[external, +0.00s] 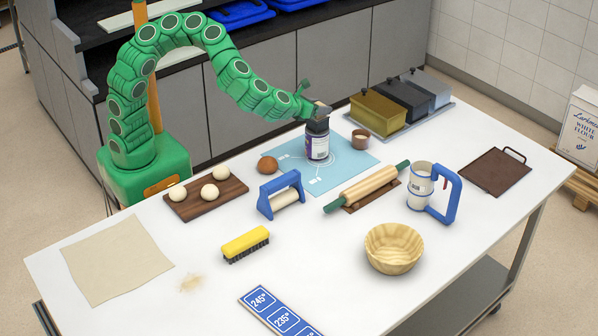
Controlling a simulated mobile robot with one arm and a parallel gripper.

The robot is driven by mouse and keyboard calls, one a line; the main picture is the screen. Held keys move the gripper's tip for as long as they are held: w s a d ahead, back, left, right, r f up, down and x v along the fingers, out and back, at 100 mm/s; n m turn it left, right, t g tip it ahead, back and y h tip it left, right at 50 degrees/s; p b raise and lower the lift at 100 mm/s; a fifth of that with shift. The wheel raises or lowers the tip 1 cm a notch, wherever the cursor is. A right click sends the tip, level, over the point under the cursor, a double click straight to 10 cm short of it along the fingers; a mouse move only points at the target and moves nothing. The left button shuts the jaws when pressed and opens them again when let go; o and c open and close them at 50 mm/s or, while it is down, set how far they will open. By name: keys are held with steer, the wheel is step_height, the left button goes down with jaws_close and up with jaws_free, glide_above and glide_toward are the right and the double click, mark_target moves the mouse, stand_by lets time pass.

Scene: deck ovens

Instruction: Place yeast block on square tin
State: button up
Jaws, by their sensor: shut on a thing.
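My gripper (316,105) is at the end of the green arm, over the back of the table, just above the dark lid of a jar. It is shut on a small greyish-tan block, which I take as the yeast block (321,109); the fingers hide part of it. I cannot tell whether the block touches the lid. The flat dark brown square piece with a dark handle, which looks like the square tin (495,171), lies at the right of the table. Its top is bare, and my gripper is well to its left.
The jar (317,143) stands on a light blue mat (345,172), beside a small brown cup (360,139). Lidded loaf tins (376,112) stand behind. A rolling pin (366,188), a blue-handled mug-like sifter (421,185) and a wooden bowl (393,250) lie further forward.

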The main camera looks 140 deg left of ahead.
steer(key=o, duration=1.1)
steer(key=shift+f, duration=0.1)
steer(key=shift+c, duration=0.2)
steer(key=shift+w+d+r, duration=0.1)
steer(key=shift+d+r, duration=0.25)
steer(key=shift+d, duration=0.15)
steer(key=v, duration=1.1)
